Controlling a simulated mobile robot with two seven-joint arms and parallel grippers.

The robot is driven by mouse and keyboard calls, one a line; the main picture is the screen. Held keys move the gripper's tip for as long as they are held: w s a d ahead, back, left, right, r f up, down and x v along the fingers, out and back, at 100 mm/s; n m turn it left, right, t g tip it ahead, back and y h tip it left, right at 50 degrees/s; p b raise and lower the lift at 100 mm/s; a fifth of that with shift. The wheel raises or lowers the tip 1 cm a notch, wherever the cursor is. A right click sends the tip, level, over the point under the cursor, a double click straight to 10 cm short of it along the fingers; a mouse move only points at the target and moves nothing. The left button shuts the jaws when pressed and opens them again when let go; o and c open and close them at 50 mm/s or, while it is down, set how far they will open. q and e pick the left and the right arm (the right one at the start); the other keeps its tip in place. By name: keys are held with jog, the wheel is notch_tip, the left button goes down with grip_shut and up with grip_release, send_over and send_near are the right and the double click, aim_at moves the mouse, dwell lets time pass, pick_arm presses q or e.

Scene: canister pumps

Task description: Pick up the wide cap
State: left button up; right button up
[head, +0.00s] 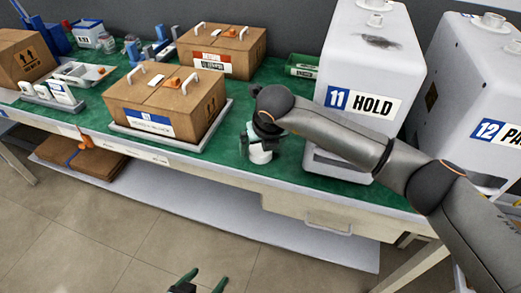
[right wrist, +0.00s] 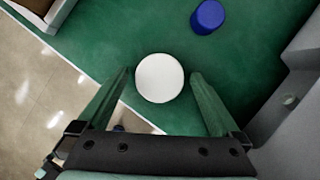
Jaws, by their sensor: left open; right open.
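A round white cap, which looks like the wide cap (right wrist: 160,78), stands on the green mat in the right wrist view. My right gripper (right wrist: 160,84) is open, with one green finger on each side of the cap and visible gaps between. In the head view the white cap (head: 260,156) shows just below my right gripper (head: 254,141), near the table's front edge; the wrist partly hides it. My left gripper (head: 203,281) is open and empty at the bottom of the head view, low in front of the table.
A blue cylinder (right wrist: 207,16) stands on the mat beyond the white cap. The large white canister marked 11 HOLD (head: 365,65) stands close to the right. A cardboard box (head: 165,97) on a tray is to the left. The table's front edge is close.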

jog(key=c, duration=1.2)
jog(key=shift+r, duration=0.1)
jog(key=shift+c, duration=0.2)
